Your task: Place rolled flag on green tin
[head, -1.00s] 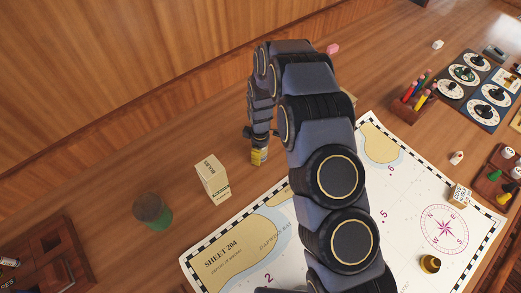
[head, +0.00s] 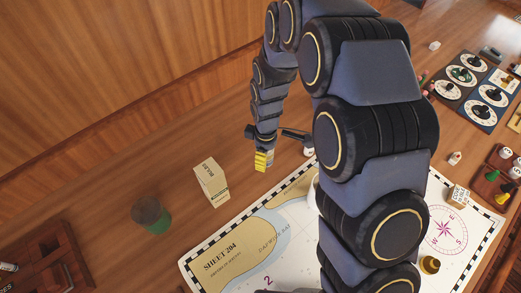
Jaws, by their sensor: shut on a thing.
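A small yellow banded roll, which looks like the rolled flag (head: 261,162), is at the tip of my gripper (head: 263,150) in the head view. The gripper points down and is shut on it, left of the chart's upper edge. The fingertips are small and partly hidden by the arm. The green tin (head: 153,217) stands upright on the wooden table at lower left, apart from the gripper. It has a dark top and a green lower side.
A cream box (head: 212,182) stands between the tin and my gripper. The chart (head: 228,249) lies at right, partly behind my arm. A wooden tray (head: 68,258) is at lower left. Dial panels (head: 477,92) are at upper right.

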